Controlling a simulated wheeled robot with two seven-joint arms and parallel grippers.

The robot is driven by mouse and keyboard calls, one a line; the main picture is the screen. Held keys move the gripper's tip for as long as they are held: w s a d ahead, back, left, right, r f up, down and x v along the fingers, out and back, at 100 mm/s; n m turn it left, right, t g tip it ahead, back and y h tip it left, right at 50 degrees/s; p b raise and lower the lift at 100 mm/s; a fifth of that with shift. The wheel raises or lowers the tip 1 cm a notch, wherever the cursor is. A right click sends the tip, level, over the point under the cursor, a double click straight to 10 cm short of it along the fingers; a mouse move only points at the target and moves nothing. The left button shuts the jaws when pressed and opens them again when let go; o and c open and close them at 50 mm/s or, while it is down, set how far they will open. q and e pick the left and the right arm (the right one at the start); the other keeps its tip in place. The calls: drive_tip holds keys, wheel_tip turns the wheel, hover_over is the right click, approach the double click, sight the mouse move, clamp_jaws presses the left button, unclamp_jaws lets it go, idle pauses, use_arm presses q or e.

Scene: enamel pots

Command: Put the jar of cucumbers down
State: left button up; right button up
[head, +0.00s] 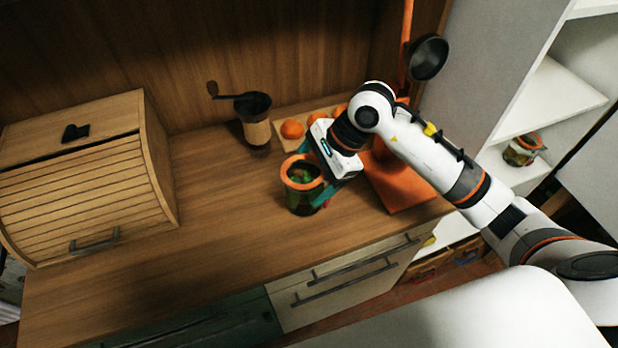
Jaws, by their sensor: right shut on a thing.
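The jar of cucumbers (301,197) is a glass jar with an orange rim and green contents, in the middle of the head view. It is upright at the wooden counter; I cannot tell whether its base touches the surface. My right gripper (315,178) comes from the right and is shut on the jar, with teal fingers at its sides. The far finger and part of the jar's right side are hidden by the gripper. My left gripper is not in view.
A wooden bread box (85,185) stands at the left. A coffee grinder (257,130) and a board with oranges (292,129) are behind the jar. An orange stand (405,190) is right of it. Another jar (522,150) sits on a white shelf. The counter left of the jar is clear.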

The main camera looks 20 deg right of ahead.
drive_tip(key=shift+f+p, duration=0.75)
drive_tip(key=shift+f, duration=2.55)
drive_tip(key=o, duration=1.9)
drive_tip(key=shift+f, duration=0.1)
drive_tip(key=b+v, duration=0.2)
drive_tip(key=v, duration=1)
drive_tip(key=shift+b, duration=0.4)
